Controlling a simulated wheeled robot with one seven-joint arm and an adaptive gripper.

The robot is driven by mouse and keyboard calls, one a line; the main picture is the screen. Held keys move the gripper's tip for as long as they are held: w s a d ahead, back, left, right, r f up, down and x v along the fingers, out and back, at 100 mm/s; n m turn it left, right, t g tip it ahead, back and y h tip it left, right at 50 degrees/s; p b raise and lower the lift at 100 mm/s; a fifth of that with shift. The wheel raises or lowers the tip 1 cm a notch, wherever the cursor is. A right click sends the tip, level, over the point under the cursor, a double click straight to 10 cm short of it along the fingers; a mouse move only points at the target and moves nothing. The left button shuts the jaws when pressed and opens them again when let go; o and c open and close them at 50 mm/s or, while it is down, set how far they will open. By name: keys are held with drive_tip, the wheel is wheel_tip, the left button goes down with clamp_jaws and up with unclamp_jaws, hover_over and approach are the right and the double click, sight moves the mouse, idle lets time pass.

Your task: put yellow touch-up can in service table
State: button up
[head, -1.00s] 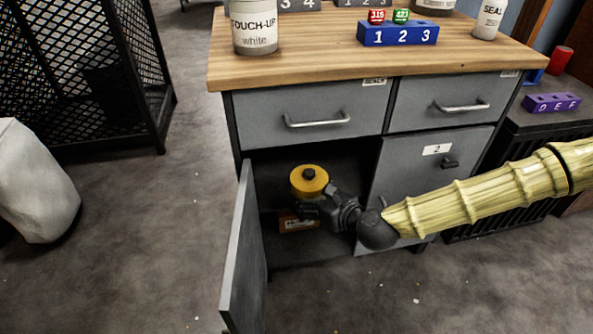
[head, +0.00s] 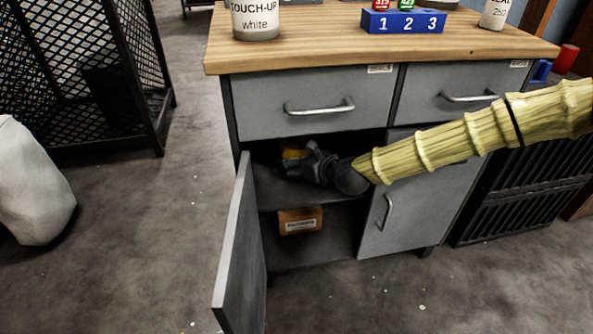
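The service table (head: 310,104) is a grey cabinet with a wooden top. Its left lower compartment stands open, with its door (head: 238,250) swung out toward me. The yellow touch-up can (head: 293,153) is in the upper part of this compartment, above the inner shelf, and mostly hidden by my gripper. My gripper (head: 297,165) reaches in from the right and appears shut on the can. I cannot tell whether the can touches the shelf.
A brown labelled box (head: 300,221) sits below the inner shelf. A white touch-up can (head: 257,18), a blue number block (head: 403,21) and a sealer bottle (head: 494,12) stand on top. A mesh cage (head: 85,75) and a pale sack (head: 32,185) are left. The floor between is clear.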

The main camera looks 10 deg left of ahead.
drive_tip(key=shift+w+a+f+b, duration=0.1)
drive_tip(key=shift+f+b, duration=1)
drive_tip(key=shift+f, duration=0.7)
drive_tip(key=shift+f, duration=0.1)
drive_tip(key=o, duration=1.4)
drive_tip(key=shift+r, duration=0.2)
drive_tip(key=p+v, duration=0.4)
drive_tip(key=v, duration=0.8)
